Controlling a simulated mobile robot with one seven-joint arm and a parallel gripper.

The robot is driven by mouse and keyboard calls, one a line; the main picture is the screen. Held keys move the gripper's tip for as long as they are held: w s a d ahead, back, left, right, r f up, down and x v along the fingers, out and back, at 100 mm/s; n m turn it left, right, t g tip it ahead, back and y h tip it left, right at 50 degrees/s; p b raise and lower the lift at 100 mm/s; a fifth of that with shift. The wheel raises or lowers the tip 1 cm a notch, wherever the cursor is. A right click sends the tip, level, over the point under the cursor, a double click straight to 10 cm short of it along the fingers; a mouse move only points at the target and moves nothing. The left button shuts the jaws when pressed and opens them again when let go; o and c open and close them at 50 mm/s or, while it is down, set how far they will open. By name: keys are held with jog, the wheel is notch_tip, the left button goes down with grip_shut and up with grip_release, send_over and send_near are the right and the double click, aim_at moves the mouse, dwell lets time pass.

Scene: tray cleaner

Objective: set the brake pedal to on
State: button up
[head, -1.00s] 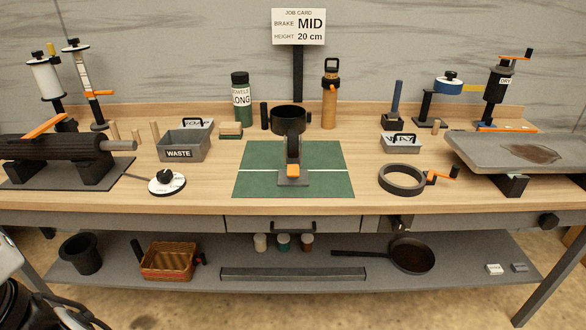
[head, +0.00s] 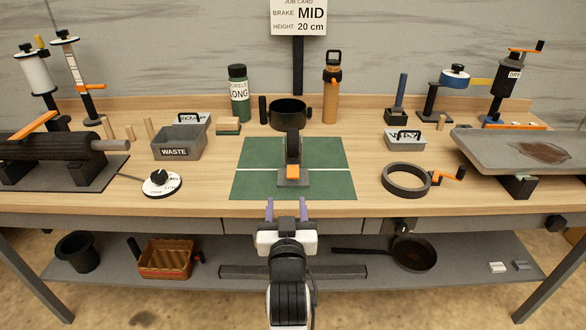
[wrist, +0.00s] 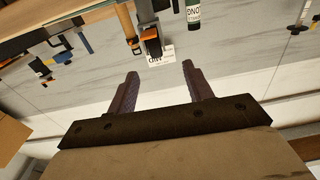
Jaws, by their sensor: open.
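The brake pedal appears to be the black upright lever with an orange tip (head: 293,171) on a small grey base. It stands on the green mat (head: 255,180) in the middle of the bench. In the wrist view, a dark part with an orange end (wrist: 151,34), probably the same pedal, shows beyond my fingers. My gripper (head: 286,204) is open and empty, at the bench's front edge, near side of the pedal and apart from it. Its two purple fingers also show in the wrist view (wrist: 160,72). I cannot tell the pedal's setting.
A job card (head: 298,16) reads BRAKE MID, HEIGHT 20 cm. Behind the pedal stands a black pot (head: 290,115). A WASTE bin (head: 178,143) and dial (head: 162,183) are left; a dark ring (head: 405,192) with an orange crank is right. The mat's front is clear.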

aim_at(293, 174)
jog(key=shift+h, duration=0.3)
jog(key=w, duration=0.4)
jog(key=w+d+p, duration=0.1)
jog(key=w, duration=0.4)
jog(key=w+f+p, duration=0.1)
jog(key=w, duration=0.3)
jog(key=shift+w+d+f, duration=0.1)
jog(key=shift+w+d, duration=0.1)
jog(key=shift+w, duration=0.15)
